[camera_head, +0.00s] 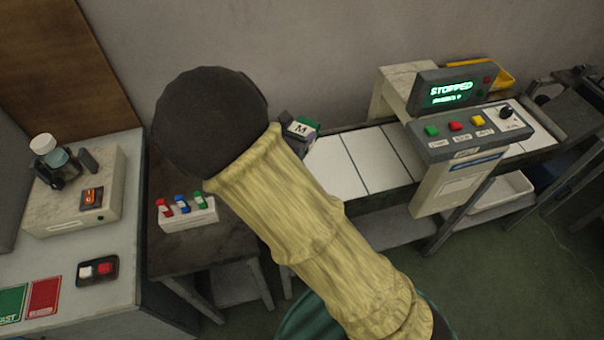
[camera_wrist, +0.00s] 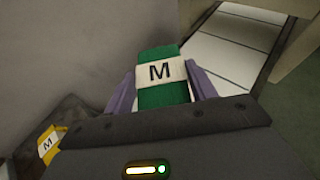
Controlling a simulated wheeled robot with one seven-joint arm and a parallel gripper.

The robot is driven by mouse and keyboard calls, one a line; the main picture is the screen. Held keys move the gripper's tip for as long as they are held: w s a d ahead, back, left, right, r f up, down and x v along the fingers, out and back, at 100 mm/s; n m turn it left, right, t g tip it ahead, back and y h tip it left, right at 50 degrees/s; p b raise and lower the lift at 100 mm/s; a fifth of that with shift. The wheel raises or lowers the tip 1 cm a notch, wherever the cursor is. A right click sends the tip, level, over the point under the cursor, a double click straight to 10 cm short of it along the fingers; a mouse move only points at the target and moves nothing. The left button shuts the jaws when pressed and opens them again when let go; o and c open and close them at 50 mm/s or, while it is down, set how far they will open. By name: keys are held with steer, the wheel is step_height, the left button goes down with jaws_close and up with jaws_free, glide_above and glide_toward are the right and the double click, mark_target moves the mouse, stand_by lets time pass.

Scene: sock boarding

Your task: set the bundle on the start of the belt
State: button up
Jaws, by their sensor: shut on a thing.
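The bundle (camera_wrist: 162,94) is green with a white band marked M. In the wrist view my gripper (camera_wrist: 163,82) is shut on it, one purple finger on each side. In the head view the bundle (camera_head: 303,124) shows just past my arm, near the left end of the belt (camera_head: 336,166). The belt has white panels with dark seams and also shows at the upper right of the wrist view (camera_wrist: 228,58). I cannot tell whether the bundle touches the belt; my arm hides part of the belt's left end.
A control console (camera_head: 460,128) stands over the belt, its display (camera_head: 451,92) reading STOPPED. A small rack (camera_head: 187,213) with red, blue and green pieces stands on the dark table at left. A yellow item marked M (camera_wrist: 47,144) lies at lower left in the wrist view. The near belt panels are bare.

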steer(key=f+b, duration=0.1)
steer(key=f, duration=0.1)
steer(key=w+f+b, duration=0.1)
steer(key=f+b, duration=0.1)
steer(key=shift+d, duration=0.15)
steer(key=shift+f, duration=2.85)
steer(key=shift+f, duration=2.1)
